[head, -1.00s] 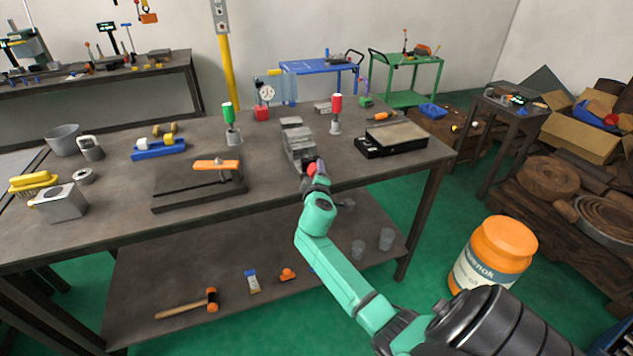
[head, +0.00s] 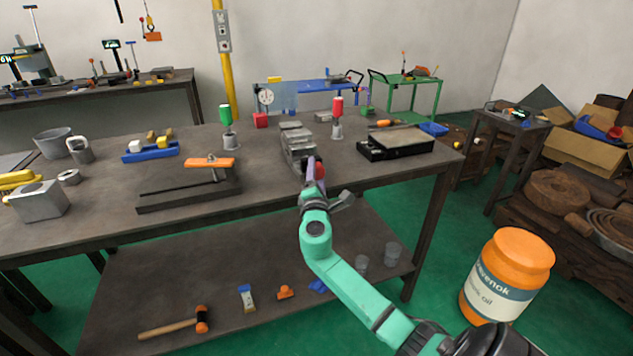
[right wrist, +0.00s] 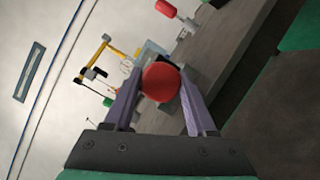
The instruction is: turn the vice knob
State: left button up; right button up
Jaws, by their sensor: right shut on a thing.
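The grey vice (head: 297,145) sits near the front edge of the workbench in the head view. Its red knob (head: 319,170) faces me and is partly covered by my right gripper (head: 313,177). In the right wrist view the round red knob (right wrist: 161,82) lies between the two purple fingers of my right gripper (right wrist: 161,98), which are shut on it. The vice body behind the knob is mostly hidden there. My left gripper is not in view.
On the workbench (head: 262,180), a green-handled tool (head: 226,114) and a red-handled tool (head: 338,108) stand either side of the vice. A dark plate with an orange clamp (head: 209,163) lies left. A black box (head: 396,143) lies right. The lower shelf holds a mallet (head: 175,326).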

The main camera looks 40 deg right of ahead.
jog(key=shift+n+t+b, duration=0.5)
jog(key=shift+n+b, duration=0.2)
jog(key=shift+n, duration=0.5)
jog(key=o, duration=1.4)
jog(key=shift+f, duration=0.1)
jog(key=b+v, duration=0.1)
jog(key=v, duration=1.3)
jog(key=shift+s+a+b, duration=0.1)
jog(key=shift+s+b, duration=0.15)
jog(key=shift+b, duration=0.15)
